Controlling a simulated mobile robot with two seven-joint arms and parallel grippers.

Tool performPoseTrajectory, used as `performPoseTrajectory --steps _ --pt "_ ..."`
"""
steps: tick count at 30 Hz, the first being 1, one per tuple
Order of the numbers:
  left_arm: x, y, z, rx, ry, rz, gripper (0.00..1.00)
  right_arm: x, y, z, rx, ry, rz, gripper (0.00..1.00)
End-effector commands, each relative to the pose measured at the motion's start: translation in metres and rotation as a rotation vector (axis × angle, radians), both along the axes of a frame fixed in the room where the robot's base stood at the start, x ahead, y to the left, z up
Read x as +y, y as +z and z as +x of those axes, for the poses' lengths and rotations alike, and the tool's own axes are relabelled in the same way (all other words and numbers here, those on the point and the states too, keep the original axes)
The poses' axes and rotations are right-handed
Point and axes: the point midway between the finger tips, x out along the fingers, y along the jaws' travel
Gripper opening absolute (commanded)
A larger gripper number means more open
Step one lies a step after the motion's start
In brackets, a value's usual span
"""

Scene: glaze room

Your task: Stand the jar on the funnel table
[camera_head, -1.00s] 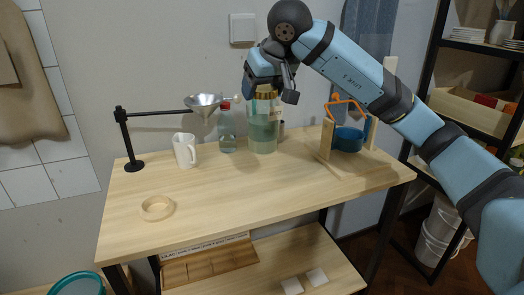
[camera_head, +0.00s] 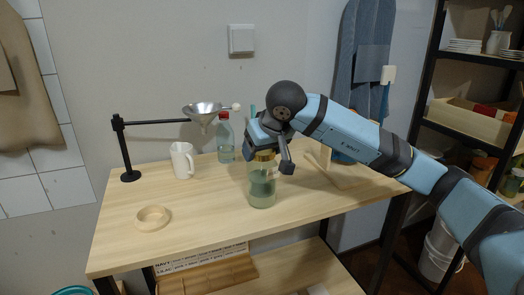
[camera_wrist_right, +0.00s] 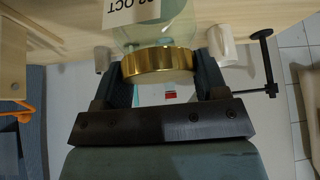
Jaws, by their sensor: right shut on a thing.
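The jar (camera_head: 262,190) is clear glass with green contents and a gold lid (camera_head: 264,156). It is upright over the front middle of the pale wood funnel table (camera_head: 200,218). I cannot tell whether its base touches the top. My right gripper (camera_head: 267,150) is shut on the lid from above. In the right wrist view, the gold lid (camera_wrist_right: 160,62) sits between the fingers of my right gripper (camera_wrist_right: 163,80), with a date label on the glass. The metal funnel (camera_head: 202,112) hangs from a black stand at the left. My left gripper is out of view.
A white mug (camera_head: 183,160) and a clear bottle with a red cap (camera_head: 226,140) stand behind and left of the jar. A wooden stand (camera_head: 327,160) is partly hidden behind my arm. The front middle of the table is clear.

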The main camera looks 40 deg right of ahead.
Motion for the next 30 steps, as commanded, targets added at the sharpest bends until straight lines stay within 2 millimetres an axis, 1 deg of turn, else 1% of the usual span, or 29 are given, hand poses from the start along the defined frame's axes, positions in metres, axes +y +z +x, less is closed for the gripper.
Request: performPoseTrajectory --steps 2,7,8,9,11,19,22,26,30 --pt "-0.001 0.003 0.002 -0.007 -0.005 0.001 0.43 0.000 0.002 0.000 -0.003 -0.001 0.000 0.00" --pt "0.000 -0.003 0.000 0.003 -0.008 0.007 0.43 0.000 0.000 0.000 -0.002 -0.001 0.000 0.00" --pt "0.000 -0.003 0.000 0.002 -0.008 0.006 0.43 0.000 -0.001 0.000 0.001 -0.001 -0.001 0.71" --pt "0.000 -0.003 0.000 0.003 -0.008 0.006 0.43 0.000 -0.001 0.000 0.001 -0.001 -0.001 0.80" --pt "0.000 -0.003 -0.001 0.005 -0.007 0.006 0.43 0.000 -0.001 0.000 0.001 -0.001 -0.001 0.93" --pt "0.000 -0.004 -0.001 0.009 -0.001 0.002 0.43 0.000 0.000 0.000 0.000 -0.001 -0.001 0.93" --pt "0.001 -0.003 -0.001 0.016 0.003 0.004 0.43 0.000 0.005 -0.002 -0.001 -0.001 -0.001 0.93" --pt "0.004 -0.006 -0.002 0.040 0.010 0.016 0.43 0.000 0.023 -0.012 -0.003 -0.002 -0.001 0.93" --pt "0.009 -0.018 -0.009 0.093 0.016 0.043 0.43 0.001 0.050 -0.028 -0.004 0.000 -0.002 0.93"
